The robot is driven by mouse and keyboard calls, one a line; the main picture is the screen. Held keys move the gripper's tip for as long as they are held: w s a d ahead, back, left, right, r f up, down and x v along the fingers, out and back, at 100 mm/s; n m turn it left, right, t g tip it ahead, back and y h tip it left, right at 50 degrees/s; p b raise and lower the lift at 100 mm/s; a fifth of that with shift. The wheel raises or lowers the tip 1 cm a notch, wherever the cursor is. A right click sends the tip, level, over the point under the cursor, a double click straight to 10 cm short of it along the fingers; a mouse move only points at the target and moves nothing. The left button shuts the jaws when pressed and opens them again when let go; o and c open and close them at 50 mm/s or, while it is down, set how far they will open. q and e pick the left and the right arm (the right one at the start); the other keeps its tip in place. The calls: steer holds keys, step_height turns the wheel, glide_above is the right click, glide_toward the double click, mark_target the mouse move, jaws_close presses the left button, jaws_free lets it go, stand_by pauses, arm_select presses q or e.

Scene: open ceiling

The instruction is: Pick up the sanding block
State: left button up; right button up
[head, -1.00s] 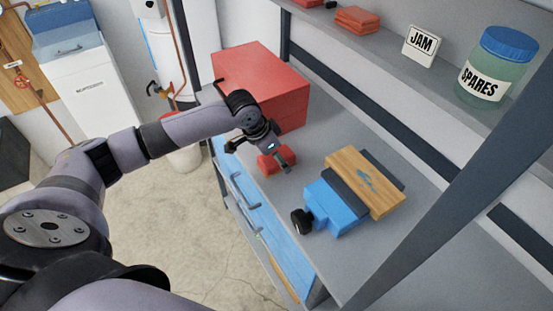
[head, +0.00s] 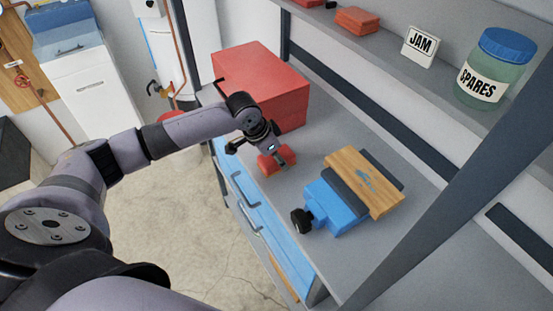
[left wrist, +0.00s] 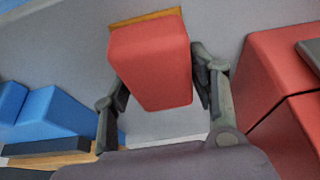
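The sanding block (head: 270,166) is a red block with a thin tan layer along one edge. It is at the grey workbench top (head: 325,130), in front of the red toolbox (head: 262,85). My left gripper (head: 277,158) reaches it from above. In the left wrist view the sanding block (left wrist: 150,62) sits between the two fingers of my left gripper (left wrist: 160,85), with a finger close against each side. The fingers look shut on it. I cannot tell whether its underside touches the bench. My right gripper is not in view.
A blue vise (head: 335,206) with a wooden board (head: 365,182) stands to the right on the bench. The shelf above holds a red block (head: 358,20), a JAM sign (head: 420,45) and a SPARES jar (head: 492,68). A dark shelf post (head: 425,190) crosses the right side.

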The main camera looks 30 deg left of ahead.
arm_select(q)
steer(key=c, duration=0.7)
steer(key=shift+c, duration=0.2)
steer(key=shift+r+b, duration=0.1)
steer(key=shift+b, duration=0.4)
step_height(320, 180, up, 20)
steer(key=b, duration=0.1)
steer(key=shift+r, duration=0.2)
